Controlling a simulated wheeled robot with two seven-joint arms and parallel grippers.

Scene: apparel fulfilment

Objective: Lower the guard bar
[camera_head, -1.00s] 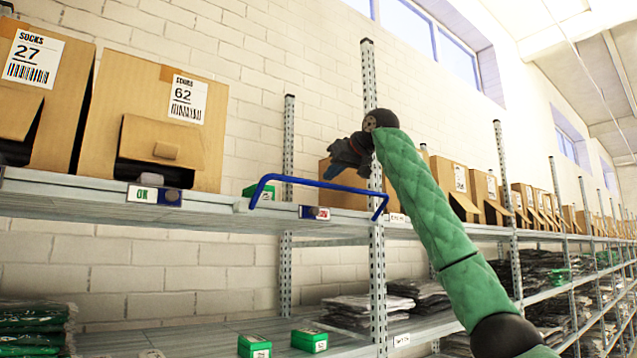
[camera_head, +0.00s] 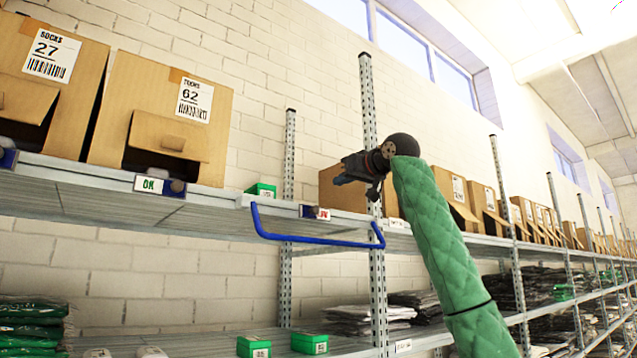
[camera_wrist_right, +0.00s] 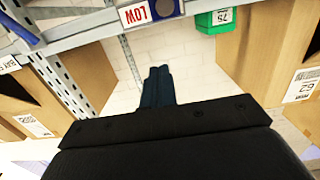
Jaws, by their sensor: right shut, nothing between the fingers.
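The blue guard bar (camera_head: 318,240) is at the front edge of the upper shelf in the head view, between its two end mounts. Its long rail hangs below the shelf edge. A blue piece of it also shows at the top left of the right wrist view (camera_wrist_right: 18,28). My right gripper (camera_head: 338,181) is above the shelf edge near the upright post, above the bar and apart from it. Its dark blue fingers (camera_wrist_right: 157,86) are together and empty in the wrist view. My left gripper is not in view.
A metal upright post (camera_head: 369,110) stands right beside my right gripper. Cardboard boxes (camera_head: 160,120) and a small green box (camera_head: 262,190) stand on the upper shelf (camera_head: 100,186). A LOW label (camera_wrist_right: 150,12) shows on the shelf edge. Bagged clothing lies on the lower shelf.

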